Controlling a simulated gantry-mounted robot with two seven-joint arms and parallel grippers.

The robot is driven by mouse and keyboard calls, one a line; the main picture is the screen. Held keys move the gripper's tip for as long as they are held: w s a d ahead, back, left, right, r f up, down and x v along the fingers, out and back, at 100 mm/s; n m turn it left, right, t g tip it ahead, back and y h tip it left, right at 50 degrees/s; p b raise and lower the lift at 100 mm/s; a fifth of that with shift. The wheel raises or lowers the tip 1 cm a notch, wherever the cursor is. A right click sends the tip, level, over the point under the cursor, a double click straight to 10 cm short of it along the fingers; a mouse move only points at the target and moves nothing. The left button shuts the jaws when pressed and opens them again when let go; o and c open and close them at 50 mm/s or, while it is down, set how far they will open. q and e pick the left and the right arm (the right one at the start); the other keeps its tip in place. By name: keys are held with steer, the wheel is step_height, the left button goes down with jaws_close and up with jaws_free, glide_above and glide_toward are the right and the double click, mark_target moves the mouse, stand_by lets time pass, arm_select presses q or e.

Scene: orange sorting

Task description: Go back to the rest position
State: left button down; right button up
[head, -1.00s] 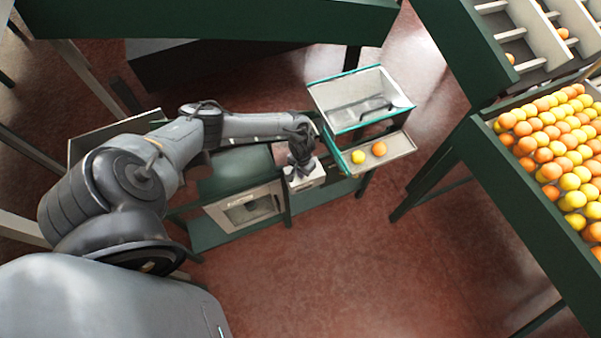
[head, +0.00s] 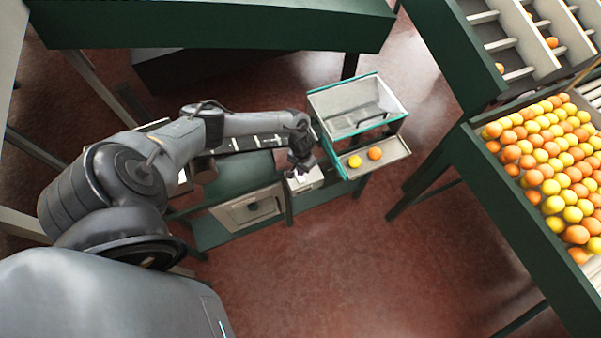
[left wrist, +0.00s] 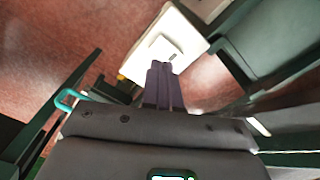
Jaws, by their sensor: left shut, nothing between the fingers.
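My left gripper (head: 300,172) is at the end of my left arm, over a small white box-like part (head: 308,181) at the front of the green bench. In the left wrist view its two fingers (left wrist: 159,68) are together with nothing between them. The white part (left wrist: 172,42) shows just beyond the fingertips there. I cannot tell whether the fingers touch it. My right gripper is not in view.
Right of my gripper, a teal-edged bin (head: 350,104) stands above a tray (head: 392,152) holding a yellow fruit (head: 355,161) and an orange one (head: 375,153). A green stand (head: 500,205) with many fruits is at right. Red floor (head: 350,260) is clear in front.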

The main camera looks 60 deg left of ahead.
arm_select(q)
steer(key=shift+r, duration=0.25)
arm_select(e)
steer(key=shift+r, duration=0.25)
